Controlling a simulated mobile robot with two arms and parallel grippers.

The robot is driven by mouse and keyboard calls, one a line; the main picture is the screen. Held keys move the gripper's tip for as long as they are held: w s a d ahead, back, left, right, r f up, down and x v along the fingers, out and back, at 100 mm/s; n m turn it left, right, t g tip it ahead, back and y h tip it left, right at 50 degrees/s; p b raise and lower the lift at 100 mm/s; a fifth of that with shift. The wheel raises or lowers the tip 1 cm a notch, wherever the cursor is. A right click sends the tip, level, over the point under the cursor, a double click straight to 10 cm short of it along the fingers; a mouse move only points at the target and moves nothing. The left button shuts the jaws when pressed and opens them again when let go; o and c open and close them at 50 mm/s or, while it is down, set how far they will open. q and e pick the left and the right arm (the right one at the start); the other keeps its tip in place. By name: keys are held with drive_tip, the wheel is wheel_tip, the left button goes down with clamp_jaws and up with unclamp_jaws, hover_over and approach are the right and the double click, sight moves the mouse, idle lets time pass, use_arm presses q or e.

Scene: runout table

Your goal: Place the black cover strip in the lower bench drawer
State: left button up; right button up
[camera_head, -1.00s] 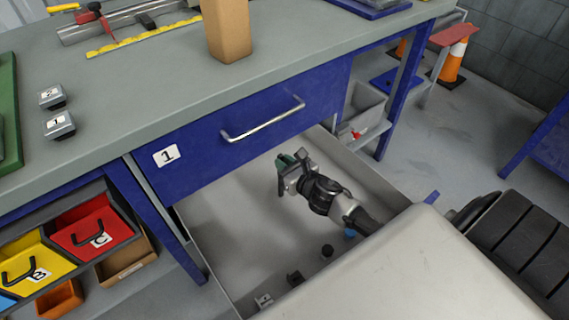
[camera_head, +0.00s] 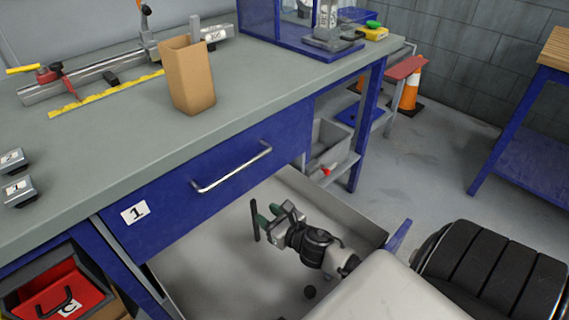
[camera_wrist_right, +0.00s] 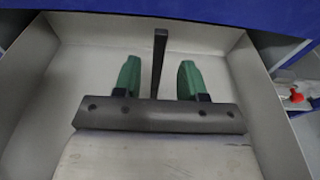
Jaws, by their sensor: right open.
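The black cover strip (camera_head: 254,220) is in the open lower bench drawer (camera_head: 205,262), just left of my right gripper's fingertips in the head view. My right gripper (camera_head: 267,214) is over the drawer's inside with its green fingers apart. In the right wrist view the strip (camera_wrist_right: 160,55) shows between the two fingers, with a gap on each side. Its near end is hidden behind the gripper body (camera_wrist_right: 158,116). I cannot tell exactly how the strip rests on the drawer floor. My left gripper is not in view.
The closed blue drawer front marked 1 (camera_head: 215,170) and its handle (camera_head: 232,167) are above the open drawer. A brown box (camera_head: 188,76) stands on the bench top (camera_head: 120,140). A small dark round thing (camera_head: 310,292) lies in the drawer. A grey bin (camera_head: 330,143) is on the right shelf.

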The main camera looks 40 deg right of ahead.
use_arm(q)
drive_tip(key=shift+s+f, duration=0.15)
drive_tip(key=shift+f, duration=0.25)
use_arm(e)
drive_tip(key=v, duration=0.7)
drive_tip(key=shift+s, duration=0.15)
drive_tip(key=shift+r, duration=0.1)
